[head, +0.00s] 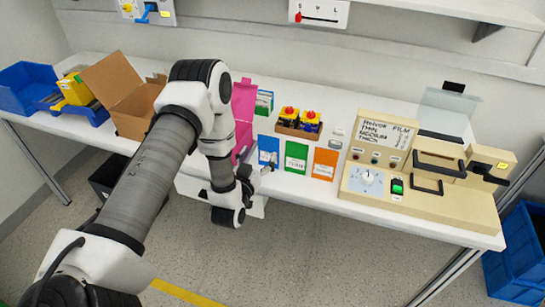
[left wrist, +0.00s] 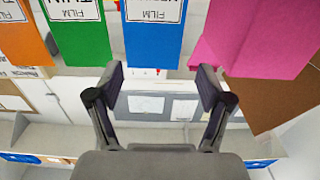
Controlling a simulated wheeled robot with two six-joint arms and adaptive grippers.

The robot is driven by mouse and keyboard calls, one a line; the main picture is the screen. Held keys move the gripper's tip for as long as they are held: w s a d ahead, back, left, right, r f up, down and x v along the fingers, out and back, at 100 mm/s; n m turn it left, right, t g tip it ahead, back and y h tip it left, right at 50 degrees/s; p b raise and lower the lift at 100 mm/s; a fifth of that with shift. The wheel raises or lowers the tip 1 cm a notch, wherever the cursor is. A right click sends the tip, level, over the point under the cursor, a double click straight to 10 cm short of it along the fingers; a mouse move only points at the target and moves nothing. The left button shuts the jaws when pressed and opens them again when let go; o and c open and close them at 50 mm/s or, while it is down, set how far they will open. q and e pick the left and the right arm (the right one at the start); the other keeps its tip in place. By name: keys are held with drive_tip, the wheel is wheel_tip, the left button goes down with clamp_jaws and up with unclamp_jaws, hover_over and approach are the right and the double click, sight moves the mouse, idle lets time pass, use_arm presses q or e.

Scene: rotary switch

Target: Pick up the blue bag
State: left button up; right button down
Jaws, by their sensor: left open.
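The blue bag (head: 268,146) stands on the white table between the pink holder and the green bag. It also shows in the left wrist view (left wrist: 153,42), upside down with a white FILM label, straight ahead between my fingers. My left gripper (head: 267,165) is at the table's front edge, just in front of the blue bag, and covers part of its lower area. In the left wrist view the left gripper (left wrist: 161,78) is open and empty, its fingertips spread about as wide as the bag. I cannot tell whether they touch it. My right gripper is not in view.
A green bag (head: 295,157) and an orange bag (head: 325,164) stand right of the blue one. The pink holder (head: 243,110) and an open cardboard box (head: 124,91) are to the left. A beige machine (head: 440,207) fills the right end of the table (head: 309,191).

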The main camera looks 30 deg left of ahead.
sight(268, 143)
use_arm(q)
drive_tip(key=w+p, duration=0.1)
drive_tip(key=w, duration=0.3)
drive_tip(key=shift+w+d, duration=0.1)
drive_tip(key=shift+w, duration=0.25)
drive_tip(key=shift+w+a, duration=0.2)
drive_tip(key=shift+w, duration=0.05)
drive_tip(key=shift+a+f, duration=0.15)
drive_tip(key=c, duration=1)
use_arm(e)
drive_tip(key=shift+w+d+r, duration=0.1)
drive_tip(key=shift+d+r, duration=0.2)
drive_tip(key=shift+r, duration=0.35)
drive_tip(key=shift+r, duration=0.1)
